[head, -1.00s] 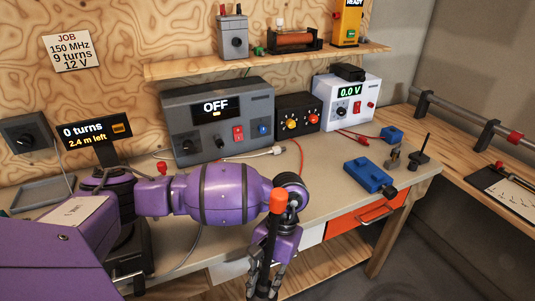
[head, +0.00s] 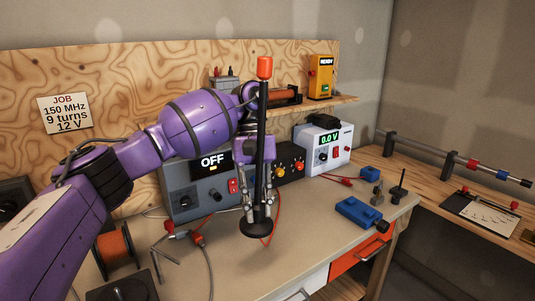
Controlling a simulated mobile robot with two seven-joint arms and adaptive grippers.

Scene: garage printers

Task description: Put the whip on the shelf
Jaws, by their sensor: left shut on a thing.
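The whip (head: 262,135) is a black upright rod with an orange cap on top and a round dark base at its lower end. My left gripper (head: 257,203) points down and is shut on the whip near its lower part, holding it above the workbench. The wooden shelf (head: 346,99) runs along the back board, behind the whip and my arm. My left arm and the whip hide part of the shelf. My right gripper is not in view.
On the shelf stand a yellow READY box (head: 321,77), a copper coil (head: 285,95) and a grey box (head: 224,82). Below are the grey OFF unit (head: 185,195) and white 0.0 V supply (head: 325,150). A blue vise (head: 360,212) sits on the bench's right side.

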